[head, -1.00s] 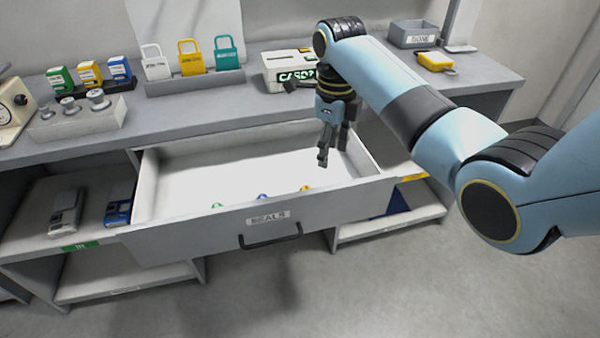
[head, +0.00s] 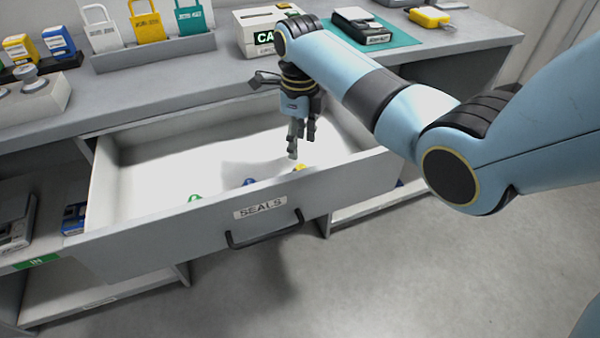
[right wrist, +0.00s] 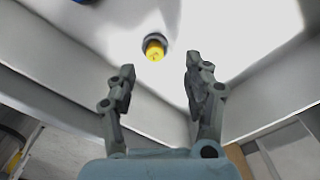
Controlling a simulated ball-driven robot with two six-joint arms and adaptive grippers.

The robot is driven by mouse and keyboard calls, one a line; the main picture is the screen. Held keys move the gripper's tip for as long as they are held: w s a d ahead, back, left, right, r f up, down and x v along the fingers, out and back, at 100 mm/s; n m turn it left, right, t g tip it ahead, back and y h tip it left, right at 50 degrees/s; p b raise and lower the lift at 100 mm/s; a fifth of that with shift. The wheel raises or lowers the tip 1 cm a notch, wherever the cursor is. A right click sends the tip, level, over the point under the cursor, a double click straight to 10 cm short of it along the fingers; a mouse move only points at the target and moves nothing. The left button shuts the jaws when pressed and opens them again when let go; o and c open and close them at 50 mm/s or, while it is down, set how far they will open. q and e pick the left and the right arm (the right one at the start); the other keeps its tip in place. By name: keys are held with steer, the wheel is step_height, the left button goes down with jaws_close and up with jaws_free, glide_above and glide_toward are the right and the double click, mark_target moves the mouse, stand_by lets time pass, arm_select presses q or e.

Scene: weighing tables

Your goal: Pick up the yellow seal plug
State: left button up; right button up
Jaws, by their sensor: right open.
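The yellow seal plug (head: 299,167) lies in the open drawer near its front wall, at the right of the row of plugs. Only its top shows over the wall in the head view. In the right wrist view the yellow seal plug (right wrist: 155,49) has a dark ring and sits beyond the fingertips, roughly between them. My right gripper (head: 297,150) points down over the drawer, above the plug and apart from it. In the right wrist view the right gripper (right wrist: 160,80) is open and empty. My left gripper is in no view.
The drawer (head: 150,228) labelled SEALS is open, its walls rising around the plugs. A green plug (head: 195,197) and a blue plug (head: 249,182) lie left of the yellow one. The counter (head: 200,75) behind holds padlocks, stamps and a box.

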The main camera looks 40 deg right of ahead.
mark_target(301, 167)
steer(key=f, duration=0.4)
steer(key=s+f+b, duration=0.1)
steer(key=f, duration=0.1)
steer(key=shift+a+f, duration=0.15)
steer(key=shift+f, duration=0.1)
steer(key=c, duration=0.9)
